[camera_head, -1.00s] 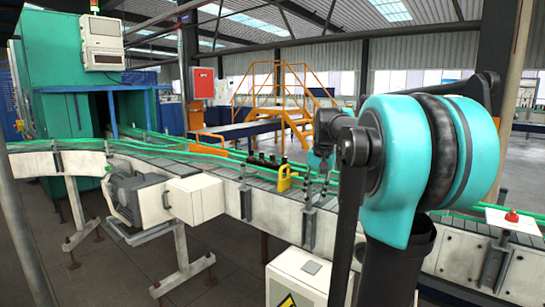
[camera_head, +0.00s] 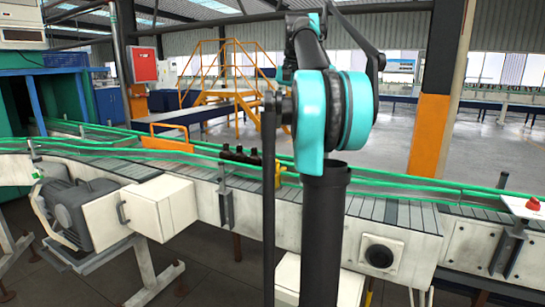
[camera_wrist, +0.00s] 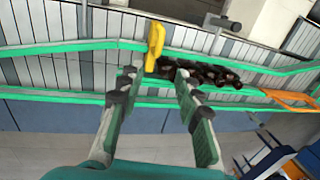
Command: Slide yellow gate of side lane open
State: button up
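The yellow gate (camera_wrist: 155,46) stands upright in the wrist view, at the left end of a row of dark bottles (camera_wrist: 205,73). In the head view only a thin part of the yellow gate (camera_head: 279,175) shows beside my arm, and the bottles (camera_head: 240,155) stand to its left. My gripper (camera_wrist: 156,76) is open and empty in the wrist view. Its two fingers are apart, with the gate's lower end showing in the gap between them. I cannot tell whether a finger touches it. In the head view my arm hides the gripper.
Green guide rails (camera_head: 410,182) run along the conveyor (camera_head: 395,212). An orange frame (camera_head: 168,134) stands to the left of the bottles; it also shows in the wrist view (camera_wrist: 290,98). A white panel with a red button (camera_head: 531,205) is at the right.

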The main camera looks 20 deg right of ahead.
aim_at(275, 161)
jog(key=f, duration=0.5)
jog(key=w+a+f, duration=0.1)
jog(key=f, duration=0.4)
jog(key=w+a+f, duration=0.1)
jog(key=f, duration=0.4)
jog(key=shift+f, duration=0.1)
grip_shut()
jog(key=shift+a, duration=0.1)
